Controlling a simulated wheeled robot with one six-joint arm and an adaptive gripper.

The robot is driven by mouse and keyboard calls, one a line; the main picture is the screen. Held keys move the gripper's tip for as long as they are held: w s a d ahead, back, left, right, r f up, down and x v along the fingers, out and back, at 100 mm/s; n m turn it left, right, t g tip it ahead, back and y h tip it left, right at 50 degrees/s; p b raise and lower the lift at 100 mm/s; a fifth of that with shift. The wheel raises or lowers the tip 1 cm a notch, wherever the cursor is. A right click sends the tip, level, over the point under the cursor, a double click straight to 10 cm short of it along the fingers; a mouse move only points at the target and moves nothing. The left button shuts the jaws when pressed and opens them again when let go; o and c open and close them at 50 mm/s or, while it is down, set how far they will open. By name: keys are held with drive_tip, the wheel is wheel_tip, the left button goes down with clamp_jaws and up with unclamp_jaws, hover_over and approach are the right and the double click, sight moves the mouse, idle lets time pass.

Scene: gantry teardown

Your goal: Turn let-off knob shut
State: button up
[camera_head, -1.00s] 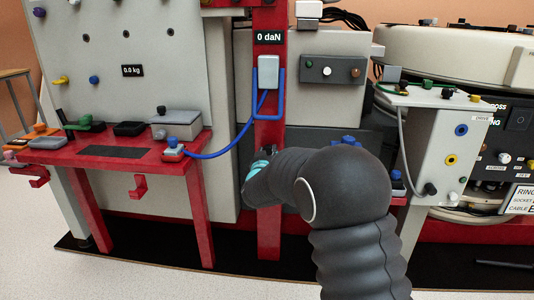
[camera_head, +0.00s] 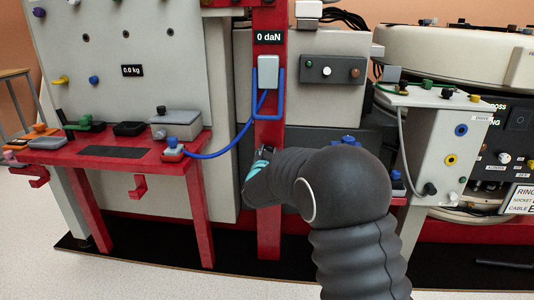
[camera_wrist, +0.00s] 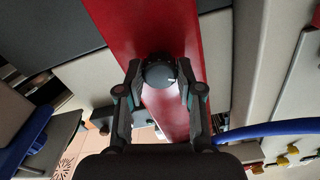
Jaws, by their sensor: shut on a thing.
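The let-off knob (camera_wrist: 158,72) is a round dark knob with a pale index mark on its face, set on the red upright post (camera_wrist: 120,22). In the wrist view my gripper (camera_wrist: 159,80) has a finger on each side of the knob and is shut on it. In the head view my arm covers the knob, and only part of my gripper (camera_head: 261,160) shows against the red post (camera_head: 269,225). A display reading 0 daN (camera_head: 269,38) sits high on the post.
A blue hose (camera_head: 225,151) hangs left of the post and also crosses the right of the wrist view (camera_wrist: 270,129). A red bench (camera_head: 185,157) with several small boxes stands at left. A grey control box (camera_head: 333,70) is at right.

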drive_tip(key=m, duration=1.1)
drive_tip(key=shift+m, duration=0.5)
drive_tip(key=o, duration=1.2)
drive_tip(key=shift+c, duration=0.2)
drive_tip(key=shift+s, duration=0.1)
drive_tip(key=s, duration=1.2)
drive_tip(key=shift+a, duration=0.2)
drive_tip(key=shift+w+f, duration=0.1)
